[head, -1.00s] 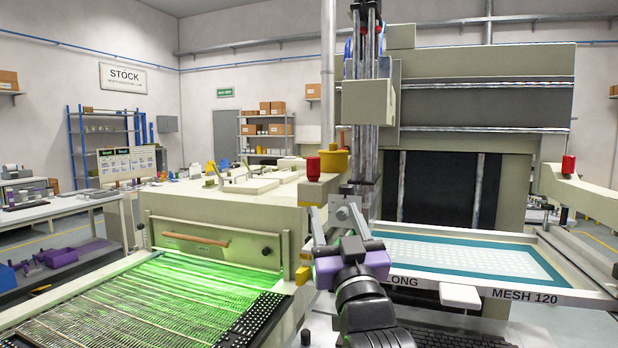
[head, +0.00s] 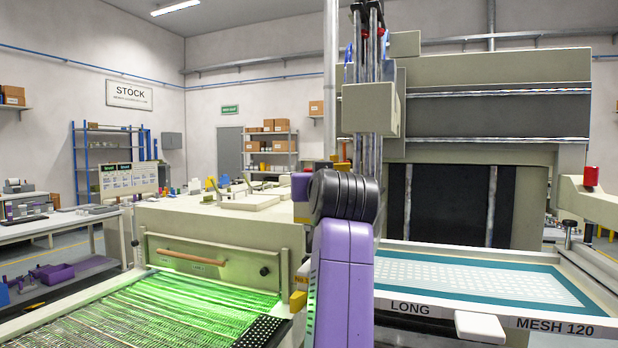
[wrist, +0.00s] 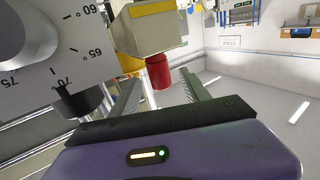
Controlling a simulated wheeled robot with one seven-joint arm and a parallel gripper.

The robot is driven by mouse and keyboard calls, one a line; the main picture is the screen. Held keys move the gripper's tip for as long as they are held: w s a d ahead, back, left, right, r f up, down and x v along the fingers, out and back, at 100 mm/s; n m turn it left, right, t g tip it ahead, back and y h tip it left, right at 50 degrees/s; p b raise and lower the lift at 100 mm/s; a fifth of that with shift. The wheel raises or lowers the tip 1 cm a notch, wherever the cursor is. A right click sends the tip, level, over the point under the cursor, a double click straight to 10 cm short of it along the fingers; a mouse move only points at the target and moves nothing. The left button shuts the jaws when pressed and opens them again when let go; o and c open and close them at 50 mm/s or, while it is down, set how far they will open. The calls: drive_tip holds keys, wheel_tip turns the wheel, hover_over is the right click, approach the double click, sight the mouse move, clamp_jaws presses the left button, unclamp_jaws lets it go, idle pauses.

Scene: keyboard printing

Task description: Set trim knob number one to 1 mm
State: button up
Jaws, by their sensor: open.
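The wrist view shows my gripper (wrist: 160,84) with its two grey fingers apart and nothing between them. No label names trim knob one. In the head view my arm hides the gripper's fingers.
In the head view, the screen frame (head: 411,309) marked LONG and MESH 120 lies right of my arm. A green-lit dryer belt (head: 160,315) lies left. A red knob (head: 590,177) stands on the right-hand beam. A vertical column (head: 367,150) rises behind my arm.

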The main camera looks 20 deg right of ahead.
drive_tip(key=shift+w+d+p, duration=0.2)
drive_tip(key=shift+w+p, duration=0.1)
drive_tip(key=shift+w, duration=0.9)
drive_tip(key=shift+w+d+p, duration=0.15)
drive_tip(key=shift+w+p, duration=0.15)
drive_tip(key=shift+w, duration=0.95)
drive_tip(key=shift+w+d+p, duration=0.2)
drive_tip(key=shift+w+p, duration=0.1)
drive_tip(key=shift+w, duration=0.9)
drive_tip(key=shift+c, duration=0.4)
clamp_jaws()
